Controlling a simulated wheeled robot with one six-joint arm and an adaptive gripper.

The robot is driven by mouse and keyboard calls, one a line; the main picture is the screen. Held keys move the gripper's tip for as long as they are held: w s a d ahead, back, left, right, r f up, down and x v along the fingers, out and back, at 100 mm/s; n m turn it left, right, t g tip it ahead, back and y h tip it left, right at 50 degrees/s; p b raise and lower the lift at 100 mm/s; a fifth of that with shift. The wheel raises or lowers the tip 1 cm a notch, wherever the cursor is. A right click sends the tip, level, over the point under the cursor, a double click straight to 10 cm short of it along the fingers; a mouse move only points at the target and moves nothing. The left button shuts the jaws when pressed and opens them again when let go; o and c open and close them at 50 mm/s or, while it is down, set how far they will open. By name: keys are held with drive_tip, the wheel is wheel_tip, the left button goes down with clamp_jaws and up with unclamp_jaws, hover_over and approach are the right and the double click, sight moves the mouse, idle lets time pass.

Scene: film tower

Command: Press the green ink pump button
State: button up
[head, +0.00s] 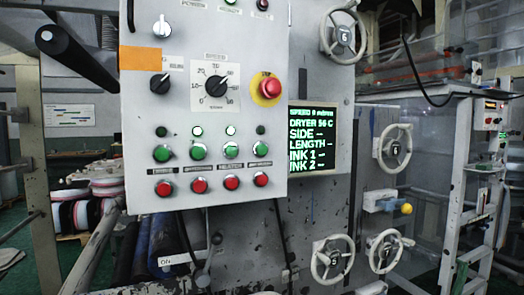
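A grey control panel (136,110) fills the upper left and middle of the head view. A row of several green buttons crosses its lower part, from the leftmost green button (162,153) to the rightmost green button (262,149). Small dark label plates sit under them, too small to read surely, so I cannot tell which one is the ink pump button. Small green indicator lamps sit above the buttons; the second lamp (197,131) and third lamp (231,130) look brighter. My gripper is not in view.
Red buttons (199,185) line the row below. A red emergency stop (269,87) and a black dial (216,86) are above. A screen (313,138) with green text and several handwheels (394,147) are to the right. A black roller (75,56) juts out at upper left.

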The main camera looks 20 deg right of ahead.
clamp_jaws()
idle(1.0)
